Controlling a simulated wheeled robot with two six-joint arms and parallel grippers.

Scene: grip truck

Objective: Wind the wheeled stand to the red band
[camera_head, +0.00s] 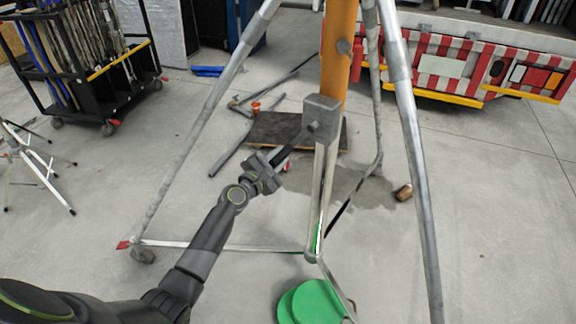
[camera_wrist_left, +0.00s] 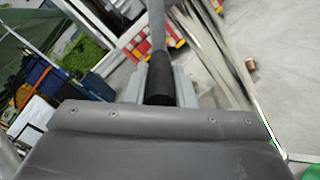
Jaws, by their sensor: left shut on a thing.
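The wheeled stand has an orange column (camera_head: 338,50) and grey tubular legs (camera_head: 410,130). A grey winch box (camera_head: 320,118) sits on the column. A dark crank handle (camera_head: 296,143) slants from the box down to my left gripper (camera_head: 277,163). The gripper is shut on this handle. In the left wrist view the black grip (camera_wrist_left: 159,78) lies between the two grey fingers (camera_wrist_left: 158,84). I cannot make out a red band on the visible column; its top is cut off by the frame. My right gripper is not in view.
A caster (camera_head: 143,254) with a red tab ends the left leg. A green disc (camera_head: 312,303) is at the bottom. A black cart (camera_head: 85,75) stands upper left, a red-and-white striped truck (camera_head: 450,65) upper right. A small brown cylinder (camera_head: 403,192) lies on the floor.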

